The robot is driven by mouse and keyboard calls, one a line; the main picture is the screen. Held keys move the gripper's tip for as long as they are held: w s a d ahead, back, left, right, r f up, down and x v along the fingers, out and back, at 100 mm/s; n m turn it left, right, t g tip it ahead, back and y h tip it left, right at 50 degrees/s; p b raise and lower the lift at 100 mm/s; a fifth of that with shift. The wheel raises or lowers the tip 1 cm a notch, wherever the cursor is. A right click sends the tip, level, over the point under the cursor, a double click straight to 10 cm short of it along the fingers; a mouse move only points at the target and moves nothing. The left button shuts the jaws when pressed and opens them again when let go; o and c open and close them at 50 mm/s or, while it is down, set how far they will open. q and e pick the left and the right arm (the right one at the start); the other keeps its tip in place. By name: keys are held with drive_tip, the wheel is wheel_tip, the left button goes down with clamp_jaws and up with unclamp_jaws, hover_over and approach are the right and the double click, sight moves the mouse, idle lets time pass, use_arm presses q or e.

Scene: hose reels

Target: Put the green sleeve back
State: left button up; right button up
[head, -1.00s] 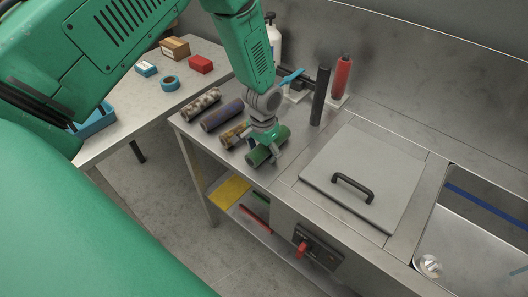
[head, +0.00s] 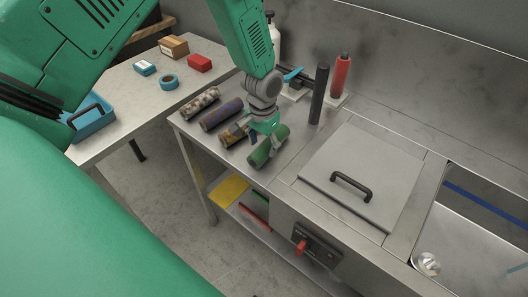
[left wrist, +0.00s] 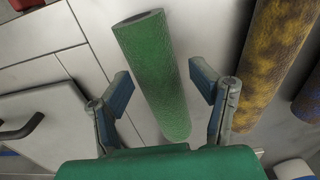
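The green sleeve (head: 263,152) lies on its side on the steel counter, at the right end of a row of sleeves. My left gripper (head: 268,145) is just over it in the head view, pointing down. In the left wrist view the green sleeve (left wrist: 155,75) runs between the two spread fingers of my left gripper (left wrist: 162,87), with a gap on either side. The gripper is open and holds nothing. In the head view the gripper hides part of the sleeve. My right gripper is not in view.
Yellow-brown (head: 233,134), purple-blue (head: 221,114) and mottled (head: 200,100) sleeves lie to the left. A black upright roll (head: 319,94) and a red one (head: 341,75) stand behind. A lid with a black handle (head: 352,184) and a sink (head: 480,235) are to the right.

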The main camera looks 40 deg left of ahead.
sight(263, 145)
use_arm(q)
wheel_tip(263, 145, up, 10)
drive_tip(key=shift+f, duration=0.25)
idle(0.5)
